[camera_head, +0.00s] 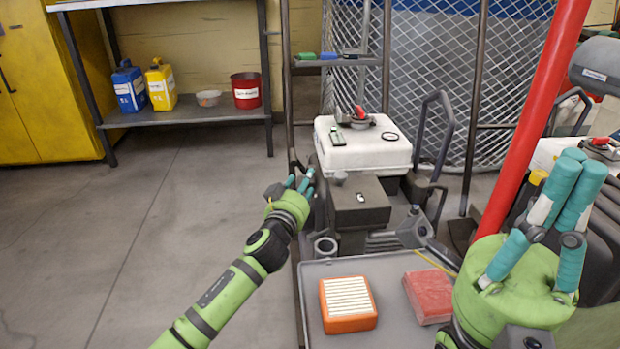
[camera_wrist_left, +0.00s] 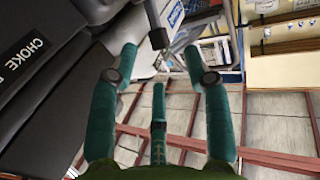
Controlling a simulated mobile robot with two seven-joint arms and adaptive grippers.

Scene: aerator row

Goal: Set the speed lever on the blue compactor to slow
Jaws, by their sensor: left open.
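A machine with a white top (camera_head: 362,145) and dark grey engine parts (camera_head: 358,205) stands mid-view. I see no clearly blue compactor body. My left gripper (camera_head: 304,182) is at the machine's left side. In the left wrist view my left gripper (camera_wrist_left: 160,65) is open, its teal fingers apart with nothing held. A dark rod with a knobbed end (camera_wrist_left: 158,38) reaches down near its fingertips; I cannot tell whether it is the speed lever. A dark panel marked CHOKE (camera_wrist_left: 28,62) is at the left. My right gripper (camera_head: 578,165) is raised at the right; its opening is unclear.
A grey tray (camera_head: 388,275) in front holds an orange-framed filter (camera_head: 347,303) and a red block (camera_head: 428,296). A red post (camera_head: 535,115) slants at the right. A shelf (camera_head: 180,116) with blue and yellow cans stands at the back left. The floor at left is clear.

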